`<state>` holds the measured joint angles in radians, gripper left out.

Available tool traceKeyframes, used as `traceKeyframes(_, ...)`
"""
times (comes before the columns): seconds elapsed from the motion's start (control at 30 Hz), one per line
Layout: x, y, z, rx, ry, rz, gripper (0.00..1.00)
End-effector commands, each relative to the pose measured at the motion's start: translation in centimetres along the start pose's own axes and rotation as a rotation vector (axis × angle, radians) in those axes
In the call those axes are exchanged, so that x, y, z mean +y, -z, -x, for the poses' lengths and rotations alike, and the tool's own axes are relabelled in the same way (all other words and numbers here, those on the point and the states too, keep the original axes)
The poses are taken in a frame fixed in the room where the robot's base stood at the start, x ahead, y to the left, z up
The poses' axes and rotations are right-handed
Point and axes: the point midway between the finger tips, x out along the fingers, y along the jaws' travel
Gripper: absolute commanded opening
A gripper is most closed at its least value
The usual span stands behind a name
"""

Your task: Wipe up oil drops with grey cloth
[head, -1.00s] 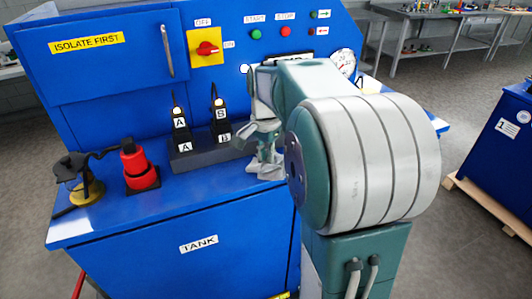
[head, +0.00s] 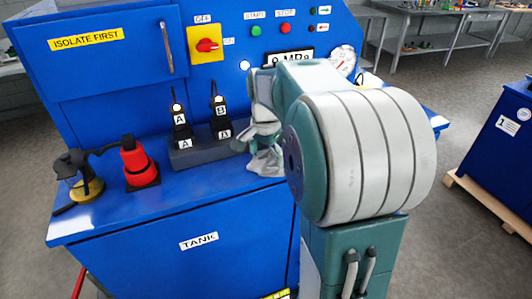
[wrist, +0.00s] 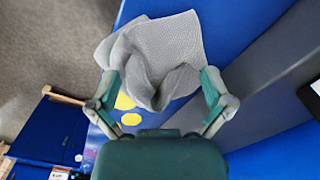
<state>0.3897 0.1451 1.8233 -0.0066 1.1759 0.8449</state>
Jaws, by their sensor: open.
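The grey cloth (wrist: 155,55) is bunched between the fingers of my gripper (wrist: 162,95) in the wrist view. The fingers stand apart on either side of it, and I cannot tell whether they touch it. In the head view my gripper (head: 264,128) is over the blue bench top, right of the dark block, with the grey cloth (head: 265,162) just below it. Two yellow round spots, one beside the cloth (wrist: 124,101) and one nearer my gripper's base (wrist: 131,119), show on the blue surface in the wrist view. The cloth may hide more of that surface.
A dark block (head: 200,155) with two black labelled devices stands left of my gripper. A red-and-black device (head: 137,163) and a dark-topped yellow-based item (head: 82,182) are farther left. The blue panel (head: 225,75) rises behind. The front left bench top (head: 180,200) is clear.

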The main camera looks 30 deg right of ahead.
Motion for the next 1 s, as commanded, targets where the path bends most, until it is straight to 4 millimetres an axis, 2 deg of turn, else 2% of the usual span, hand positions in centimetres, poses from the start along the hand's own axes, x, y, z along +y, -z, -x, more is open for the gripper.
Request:
traceKeyframes(0.37, 0.0, 0.0, -1.7, -0.001, -0.001, 0.0, 1.0)
traceKeyframes(0.47, 0.0, 0.0, -1.7, 0.0, 0.0, 0.0, 0.8)
traceKeyframes(0.6, 0.0, 0.0, -1.7, -0.001, -0.001, 0.0, 0.48)
traceKeyframes(0.77, 0.1, -0.1, -1.9, -0.004, -0.005, 0.0, 0.29)
traceKeyframes(0.87, 0.1, -0.1, -2.0, -0.006, -0.007, 0.0, 0.08)
traceKeyframes(0.9, 0.1, -0.1, -2.0, -0.007, -0.008, 0.0, 0.05)
traceKeyframes(1.0, 0.1, -0.1, -2.0, -0.007, -0.008, 0.0, 0.07)
